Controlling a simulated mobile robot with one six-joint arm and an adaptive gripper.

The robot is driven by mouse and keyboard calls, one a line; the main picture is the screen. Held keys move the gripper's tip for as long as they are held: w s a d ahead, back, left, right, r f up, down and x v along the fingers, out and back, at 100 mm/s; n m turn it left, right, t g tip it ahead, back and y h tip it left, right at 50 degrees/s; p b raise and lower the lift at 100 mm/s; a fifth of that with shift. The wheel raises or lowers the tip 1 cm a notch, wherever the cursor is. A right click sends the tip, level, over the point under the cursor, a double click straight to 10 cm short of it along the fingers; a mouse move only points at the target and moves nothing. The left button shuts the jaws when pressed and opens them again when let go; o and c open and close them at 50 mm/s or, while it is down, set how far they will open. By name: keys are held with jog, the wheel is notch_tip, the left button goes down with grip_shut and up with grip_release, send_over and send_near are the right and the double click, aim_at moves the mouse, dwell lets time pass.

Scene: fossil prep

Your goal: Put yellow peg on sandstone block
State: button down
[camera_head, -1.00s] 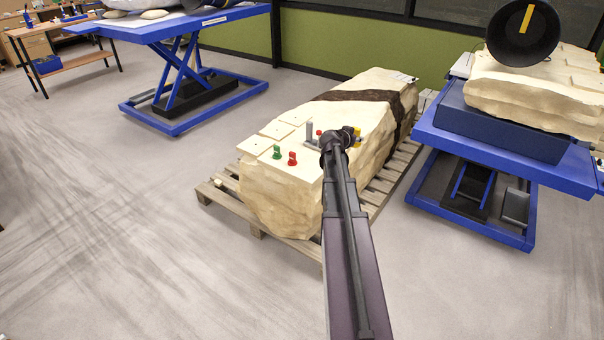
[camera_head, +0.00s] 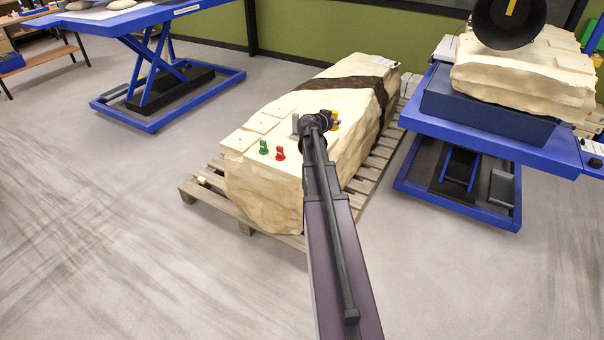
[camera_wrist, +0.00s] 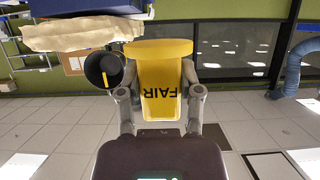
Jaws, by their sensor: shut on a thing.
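My gripper (camera_head: 330,120) is shut on the yellow peg (camera_head: 335,126). The wrist view shows the peg (camera_wrist: 165,80) upside down between both fingers (camera_wrist: 160,92), with the word FAIR on it. A long pale sandstone-coloured block (camera_head: 340,95) with a dark band lies on the pallet. In the head view the gripper and peg overlap its top near the right edge; I cannot tell whether the peg touches it. A green peg (camera_head: 263,147) and a red peg (camera_head: 280,154) stand upright on its near end. A grey upright piece (camera_head: 295,124) is partly hidden behind my gripper.
The wooden pallet (camera_head: 213,200) juts out around the block. Another blue lift table (camera_head: 140,18) stands back left. The floor at left is clear.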

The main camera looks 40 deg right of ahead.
jog(key=w+a+f+b, duration=0.1)
jog(key=a+f+b, duration=0.3)
jog(key=f+b, duration=0.5)
jog(key=w+a+f+b, duration=0.2)
jog(key=a+f+b, duration=0.2)
jog(key=f+b, duration=0.5)
jog(key=w+a+f+b, duration=0.2)
jog(key=a+f+b, duration=0.2)
jog(key=f+b, duration=0.5)
jog(key=shift+f, duration=0.2)
jog(key=w+d, duration=0.3)
jog(key=d, duration=0.1)
jog(key=w+d+f+b, duration=0.1)
jog(key=w+d, duration=0.6)
jog(key=w, duration=0.1)
jog(key=shift+d+f+b, duration=0.2)
jog(key=shift+d+b, duration=0.2)
jog(key=shift+s+f, duration=0.1)
jog(key=shift+f, duration=0.05)
jog(key=shift+f+b, duration=1.65)
jog(key=shift+b, duration=0.1)
jog(key=shift+f, duration=0.1)
jog(key=shift+c, duration=1.3)
grip_release()
